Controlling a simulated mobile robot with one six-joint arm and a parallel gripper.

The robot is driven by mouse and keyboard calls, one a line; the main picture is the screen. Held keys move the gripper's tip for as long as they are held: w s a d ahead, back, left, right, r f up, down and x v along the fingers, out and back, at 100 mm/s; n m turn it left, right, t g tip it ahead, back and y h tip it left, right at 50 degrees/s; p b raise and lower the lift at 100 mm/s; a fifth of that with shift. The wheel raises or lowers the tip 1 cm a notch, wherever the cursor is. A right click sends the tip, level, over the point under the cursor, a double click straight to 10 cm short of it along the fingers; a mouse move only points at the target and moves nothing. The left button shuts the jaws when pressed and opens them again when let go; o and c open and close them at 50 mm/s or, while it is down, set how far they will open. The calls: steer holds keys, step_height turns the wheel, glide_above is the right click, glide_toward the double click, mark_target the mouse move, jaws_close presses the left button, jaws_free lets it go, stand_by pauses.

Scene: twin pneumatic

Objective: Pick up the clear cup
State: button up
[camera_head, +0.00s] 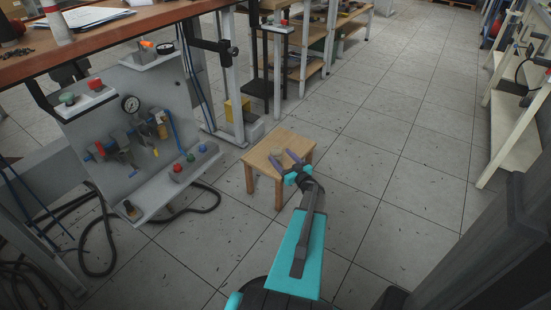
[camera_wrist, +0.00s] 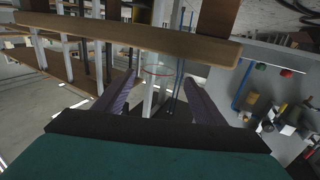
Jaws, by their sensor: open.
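The clear cup (camera_wrist: 157,70) shows faintly in the wrist view as a see-through shape with a thin reddish rim. The wrist picture is upside down, and the cup seems to stand on the small wooden stool (camera_head: 262,152), whose edge also crosses the wrist view (camera_wrist: 120,34). My gripper (camera_head: 285,158) is open over the stool in the head view. In the wrist view its two dark fingers (camera_wrist: 158,82) are spread on either side of the cup's outline. I cannot tell whether they touch it. In the head view I cannot make out the cup.
A pneumatic panel (camera_head: 115,140) with a gauge and coloured buttons stands left of the stool, below a wooden workbench (camera_head: 120,22). Dark hoses (camera_head: 205,200) lie on the floor between them. Shelves stand behind. The tiled floor (camera_head: 400,150) to the right is clear.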

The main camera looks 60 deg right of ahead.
mark_target(279, 154)
steer(key=shift+b+x, duration=0.65)
steer(key=shift+x, duration=1.9)
steer(key=shift+d, duration=0.15)
steer(key=c, duration=1.2)
